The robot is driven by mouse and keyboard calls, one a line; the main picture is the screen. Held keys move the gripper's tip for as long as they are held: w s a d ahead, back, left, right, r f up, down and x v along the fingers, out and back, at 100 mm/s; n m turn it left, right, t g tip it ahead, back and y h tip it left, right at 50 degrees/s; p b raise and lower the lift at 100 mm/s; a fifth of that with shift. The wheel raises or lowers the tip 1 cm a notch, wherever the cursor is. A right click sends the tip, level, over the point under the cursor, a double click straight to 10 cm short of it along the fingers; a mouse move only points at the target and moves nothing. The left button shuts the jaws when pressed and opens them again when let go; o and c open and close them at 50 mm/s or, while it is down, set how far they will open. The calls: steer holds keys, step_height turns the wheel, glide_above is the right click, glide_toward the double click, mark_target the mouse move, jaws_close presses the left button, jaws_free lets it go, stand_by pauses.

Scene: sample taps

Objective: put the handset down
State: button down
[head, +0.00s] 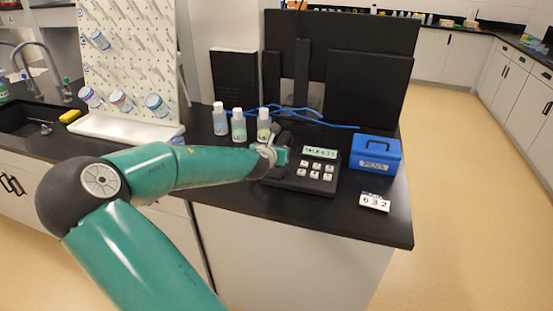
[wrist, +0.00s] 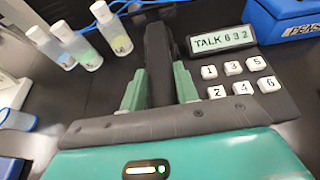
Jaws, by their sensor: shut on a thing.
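The black handset (wrist: 158,62) stands between the two green fingers of my gripper (wrist: 160,88), which is shut on it. In the head view my gripper (head: 274,152) is at the left side of the dark phone base (head: 318,187). The base shows a lit display (wrist: 222,39) reading "TALK 632" and white number keys (wrist: 232,68). The handset lies just left of the display in the wrist view. Its lower end is hidden by my gripper, and I cannot tell whether it touches the base.
Several capped bottles (head: 238,125) stand left of the phone, with a blue cable (head: 312,118) behind. A blue "PENS" box (head: 375,153) is to the right. A "632" card (head: 374,202) lies near the counter's front right. Black counter (head: 250,210) in front of the phone is clear.

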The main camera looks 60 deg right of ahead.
steer(key=shift+w+d+f, duration=0.15)
steer(key=shift+d+f, duration=0.35)
steer(key=shift+f, duration=0.1)
steer(key=shift+w+d+f, duration=0.1)
steer(key=shift+d+f, duration=0.1)
steer(key=shift+f, duration=1.55)
steer(key=shift+f, duration=0.2)
steer(key=c, duration=1.1)
jaws_free()
steer(key=shift+o, duration=0.2)
steer(key=shift+r, duration=0.2)
steer(key=v, duration=1.2)
